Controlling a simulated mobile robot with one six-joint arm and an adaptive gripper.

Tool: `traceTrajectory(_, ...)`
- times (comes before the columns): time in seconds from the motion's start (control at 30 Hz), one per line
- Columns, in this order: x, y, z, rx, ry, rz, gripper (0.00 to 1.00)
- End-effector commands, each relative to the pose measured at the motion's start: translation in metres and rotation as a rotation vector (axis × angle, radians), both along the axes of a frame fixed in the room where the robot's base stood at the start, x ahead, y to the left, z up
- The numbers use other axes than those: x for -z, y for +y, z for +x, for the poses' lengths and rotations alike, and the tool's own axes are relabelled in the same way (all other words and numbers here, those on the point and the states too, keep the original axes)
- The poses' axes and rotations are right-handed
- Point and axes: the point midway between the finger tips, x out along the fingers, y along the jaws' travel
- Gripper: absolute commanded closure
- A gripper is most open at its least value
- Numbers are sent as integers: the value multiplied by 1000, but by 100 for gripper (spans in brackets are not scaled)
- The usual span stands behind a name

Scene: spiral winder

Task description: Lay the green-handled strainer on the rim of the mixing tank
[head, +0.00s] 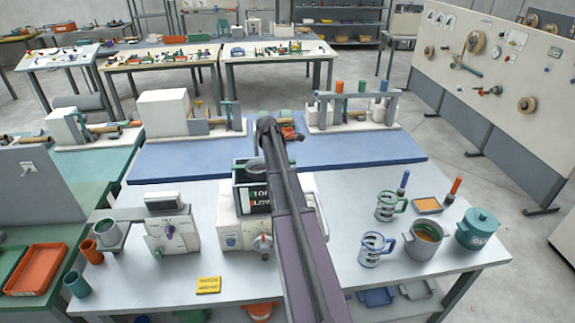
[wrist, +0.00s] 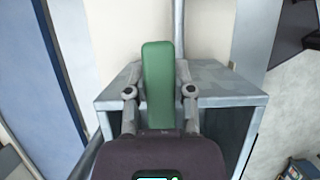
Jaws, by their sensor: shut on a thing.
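My gripper (wrist: 160,92) is shut on the green handle of the strainer (wrist: 158,72) in the wrist view, with one finger on each side. The strainer's bowl cannot be made out there.
A grey box (wrist: 235,88) lies below the handle in the wrist view. A control unit (head: 170,232) stands left of the machine. Pots, including a teal lidded one (head: 478,230), and wire-like jugs (head: 376,248) stand at the right. The table front is mostly clear around a yellow card (head: 208,285).

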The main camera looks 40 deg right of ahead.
Motion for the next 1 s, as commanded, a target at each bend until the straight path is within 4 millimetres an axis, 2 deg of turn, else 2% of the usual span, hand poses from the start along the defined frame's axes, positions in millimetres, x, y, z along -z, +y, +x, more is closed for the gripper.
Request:
traceTrajectory(0.03,3,0,0,0,0,0,100)
traceTrajectory(0.07,2,0,0,0,0,0,65)
traceTrajectory(0.17,1,0,0,0,0,0,36)
traceTrajectory(0.67,0,-1,0,1,0,0,34)
traceTrajectory(1.0,-18,4,3,1,0,0,34)
